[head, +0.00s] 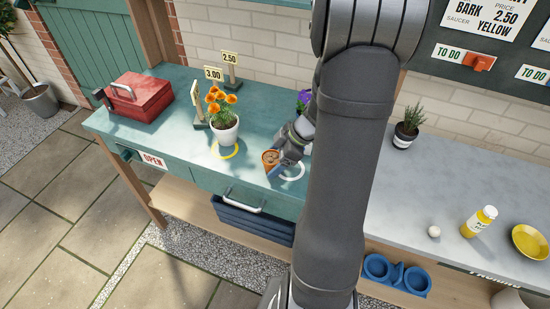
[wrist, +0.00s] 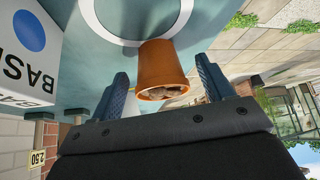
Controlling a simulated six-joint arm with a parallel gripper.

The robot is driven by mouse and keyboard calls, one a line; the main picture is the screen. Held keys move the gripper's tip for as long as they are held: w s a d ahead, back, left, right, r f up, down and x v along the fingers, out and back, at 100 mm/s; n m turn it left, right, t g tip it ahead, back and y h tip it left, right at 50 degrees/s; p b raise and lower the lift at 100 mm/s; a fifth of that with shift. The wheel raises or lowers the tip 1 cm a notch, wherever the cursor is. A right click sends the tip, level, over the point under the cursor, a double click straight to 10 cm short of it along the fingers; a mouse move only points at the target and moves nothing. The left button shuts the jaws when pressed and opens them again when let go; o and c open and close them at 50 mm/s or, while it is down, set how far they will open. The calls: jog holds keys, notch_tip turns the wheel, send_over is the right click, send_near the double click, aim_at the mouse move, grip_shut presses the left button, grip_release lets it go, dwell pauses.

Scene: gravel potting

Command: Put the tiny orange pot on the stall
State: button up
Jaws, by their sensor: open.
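The tiny orange pot (head: 270,161) is at the front of the green stall top (head: 178,128), by the left edge of a white ring (head: 293,174). In the wrist view the pot (wrist: 163,68) shows its open end towards me, with greyish-brown material inside. My gripper (head: 279,158) is open; in the wrist view its two fingers (wrist: 162,75) stand either side of the pot, with a visible gap on each side. I cannot tell whether the pot's base rests fully on the stall. My arm hides part of the stall's right side.
A white pot of orange flowers (head: 224,132) stands by a yellow ring (head: 228,152). Price signs (head: 213,74), a red toolbox (head: 139,97) and a purple flower (head: 304,97) are behind or left. The grey counter holds a herb pot (head: 405,134), yellow bottle (head: 479,221) and yellow saucer (head: 531,242).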

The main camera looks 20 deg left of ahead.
aim_at(269, 157)
jog(key=v, duration=1.2)
jog(key=shift+r, duration=0.25)
jog(key=shift+f, duration=0.15)
jog(key=x, duration=1.1)
jog(key=shift+s+a+f, duration=0.15)
jog(key=shift+a+f, duration=0.05)
jog(key=shift+f, duration=0.1)
jog(key=shift+a, duration=0.1)
jog(key=shift+r, duration=1.55)
jog(key=shift+f, duration=0.1)
